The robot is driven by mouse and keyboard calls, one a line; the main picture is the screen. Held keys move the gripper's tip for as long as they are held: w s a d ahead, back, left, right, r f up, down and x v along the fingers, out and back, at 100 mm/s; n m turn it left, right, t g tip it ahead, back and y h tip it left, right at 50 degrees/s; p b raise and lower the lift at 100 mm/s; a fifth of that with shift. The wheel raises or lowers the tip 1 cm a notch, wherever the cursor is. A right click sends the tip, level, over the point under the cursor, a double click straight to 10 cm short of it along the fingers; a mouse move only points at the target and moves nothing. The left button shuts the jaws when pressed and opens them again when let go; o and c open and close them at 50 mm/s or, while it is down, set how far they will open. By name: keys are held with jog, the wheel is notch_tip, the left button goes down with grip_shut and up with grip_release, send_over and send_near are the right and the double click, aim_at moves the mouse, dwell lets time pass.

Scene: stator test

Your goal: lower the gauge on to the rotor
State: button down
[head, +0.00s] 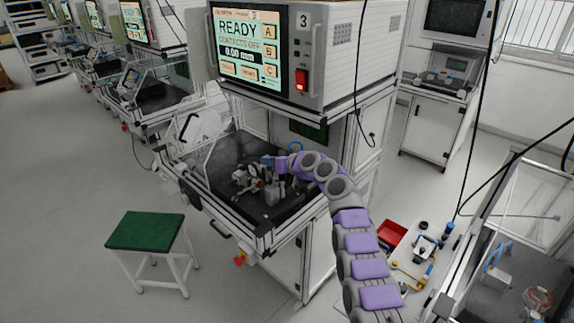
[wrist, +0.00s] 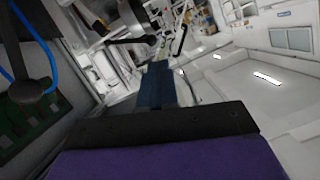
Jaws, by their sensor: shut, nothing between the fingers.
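My arm reaches into the test bench under the display marked 3 in the head view. My gripper (head: 267,161) is at its end, just above a small grey and white fixture (head: 268,188) on the bench's dark floor. In the wrist view its blue fingers (wrist: 157,82) are together and nothing shows between them. The fixture is small and partly hidden by my arm and gripper. The display (head: 245,50) reads READY, CONTACTS OFF and 0.00 mm.
A clear open guard (head: 203,130) and the bench frame edge the work area. A green stool (head: 146,231) stands in front. A red tray (head: 391,235) and small tools lie to the right. A blue cable (wrist: 38,45) shows left in the wrist view.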

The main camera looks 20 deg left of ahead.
jog(key=s+v, duration=0.1)
jog(key=v, duration=0.7)
jog(key=shift+s+a+r+b, duration=0.2)
jog(key=shift+b, duration=0.2)
dwell(0.4)
jog(key=shift+a, duration=0.1)
